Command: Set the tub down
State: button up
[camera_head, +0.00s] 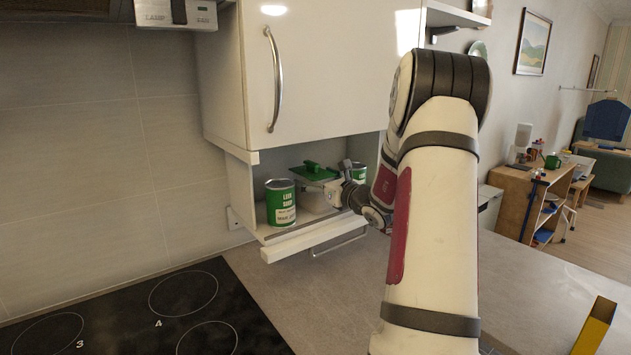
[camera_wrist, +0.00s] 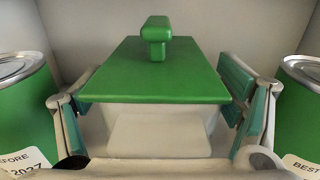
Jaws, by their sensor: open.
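The tub (camera_wrist: 158,138) is a pale, translucent box with a flat green lid (camera_wrist: 155,82) and a green knob handle on top. It stands upright in the low open niche under the wall cabinet, and its green lid also shows in the head view (camera_head: 312,173). My gripper (camera_wrist: 155,108) is open, with its green-padded fingers on either side of the tub; the right finger is apart from the lid's edge. The left finger is partly hidden by the lid, so contact there is unclear. In the head view my gripper (camera_head: 338,192) reaches into the niche.
A green can (camera_head: 281,203) stands left of the tub and another (camera_head: 358,172) to its right, both close to my fingers. The niche's white flap (camera_head: 312,240) hangs open in front. Below are a grey counter (camera_head: 290,290) and a black hob (camera_head: 170,315).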

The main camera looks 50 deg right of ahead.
jog(key=v, duration=1.2)
jog(key=shift+b, duration=0.3)
jog(key=shift+r, duration=0.1)
